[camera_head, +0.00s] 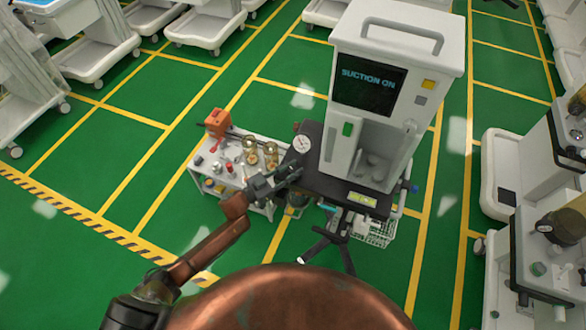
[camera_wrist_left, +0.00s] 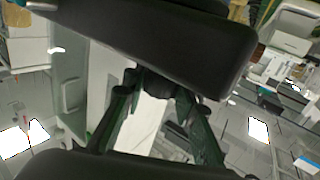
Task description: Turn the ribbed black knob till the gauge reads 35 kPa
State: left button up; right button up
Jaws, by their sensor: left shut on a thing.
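The white-faced gauge (camera_head: 302,143) stands at the left edge of the suction cart's black top (camera_head: 320,185). Its needle is too small to read. My left gripper (camera_head: 292,172) reaches in just below the gauge, at the edge of that top. In the left wrist view its two fingers (camera_wrist_left: 157,92) close on a small dark round part under a big black slab, which I take to be the ribbed black knob (camera_wrist_left: 158,80). The fingers largely hide the knob, and its ribs cannot be made out. My right gripper is not in view.
The white suction machine (camera_head: 385,100) with a screen reading "SUCTION ON" stands on the black top. A low white cart (camera_head: 205,170) with jars, small tools and an orange box (camera_head: 217,122) is left of it. More carts line both sides; green floor lies open at lower left.

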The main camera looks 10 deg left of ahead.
pick_arm(q)
jog(key=shift+m+g+h+b, duration=0.35)
jog(key=shift+m+g+h, duration=0.45)
jog(key=shift+g+h, duration=0.1)
jog(key=shift+g, duration=0.3)
jog(key=o, duration=1.2)
jog(key=v, duration=1.2)
jog(key=shift+f, duration=0.15)
jog(key=shift+a+f, duration=0.1)
